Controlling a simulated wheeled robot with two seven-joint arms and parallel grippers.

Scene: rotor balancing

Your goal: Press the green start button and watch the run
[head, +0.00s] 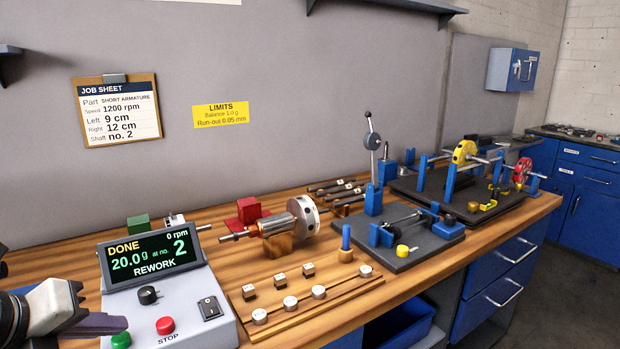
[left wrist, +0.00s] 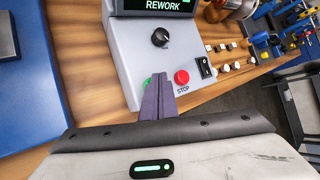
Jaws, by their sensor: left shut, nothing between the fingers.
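The control box (head: 182,318) stands at the front left of the bench. Its display (head: 152,250) reads DONE, 0 rpm, 20.0 g at no. 2, REWORK. The green start button (head: 121,340) is at its front left corner, and the red STOP button (head: 166,325) is to its right. My left gripper (head: 122,323) is shut and empty, its fingertips close by the green button. In the left wrist view the shut fingers (left wrist: 159,82) cover most of the green button (left wrist: 148,81). I cannot tell whether they touch it. My right gripper is not in view.
A wooden weight rack (head: 318,301) lies right of the box. Dark fixtures with blue posts (head: 410,245) stand farther right. A job sheet (head: 117,112) hangs on the wall.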

